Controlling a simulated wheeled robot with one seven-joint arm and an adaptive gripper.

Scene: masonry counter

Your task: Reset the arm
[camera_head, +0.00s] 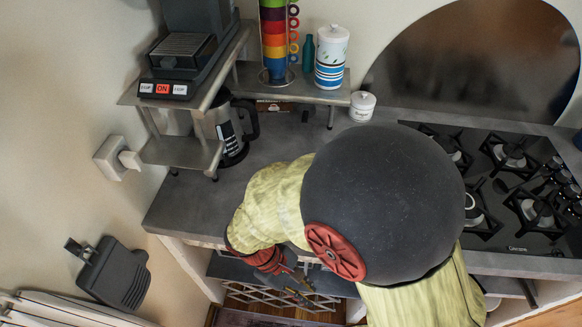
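My arm (275,205) wears a pale yellow-green cover and is folded, with a large dark rounded part and a red disc near the camera. It reaches over the front edge of the grey counter (190,205). My gripper (311,293) hangs low in front of the counter, over the shelf opening. Its two thin fingers look apart, with nothing seen between them. The large dark part hides some of the counter and hob.
A black gas hob (510,170) lies at the right. The counter's left front is clear.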

